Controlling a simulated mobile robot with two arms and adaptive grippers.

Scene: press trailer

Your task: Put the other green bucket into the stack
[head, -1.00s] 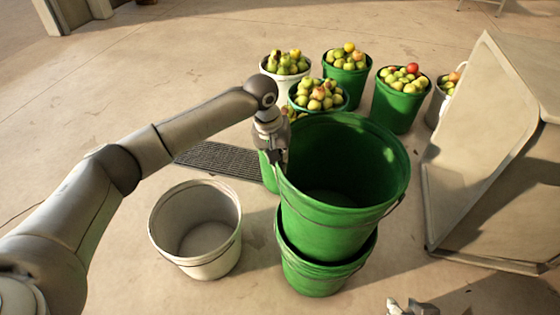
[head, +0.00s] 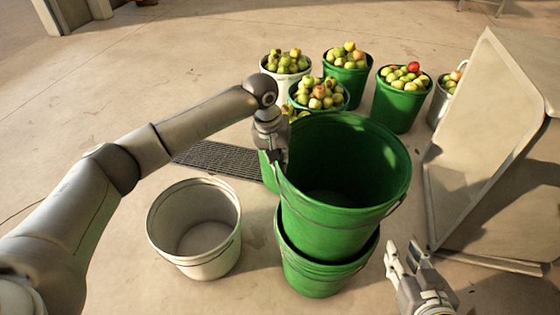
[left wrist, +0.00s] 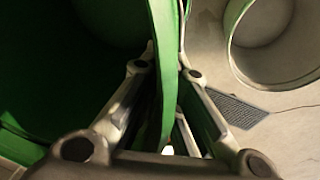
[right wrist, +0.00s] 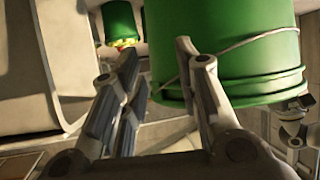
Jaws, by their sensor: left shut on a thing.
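A large empty green bucket (head: 335,215) stands upright over a second green bucket (head: 318,275), partly inside or just above it; I cannot tell how deep. My left gripper (head: 277,160) is shut on the upper bucket's left rim, and its fingers pinch the green wall in the left wrist view (left wrist: 168,75). My right gripper (head: 405,260) is open and empty, to the right of the two buckets. In the right wrist view its fingers (right wrist: 160,95) stand apart in front of the green bucket (right wrist: 225,50) and its wire handle.
An empty white bucket (head: 195,235) stands on the floor at left. Several fruit-filled buckets (head: 398,95) stand behind. A floor grate (head: 218,160) lies behind the white bucket. A large pale panel structure (head: 490,140) blocks the right side. The floor at upper left is clear.

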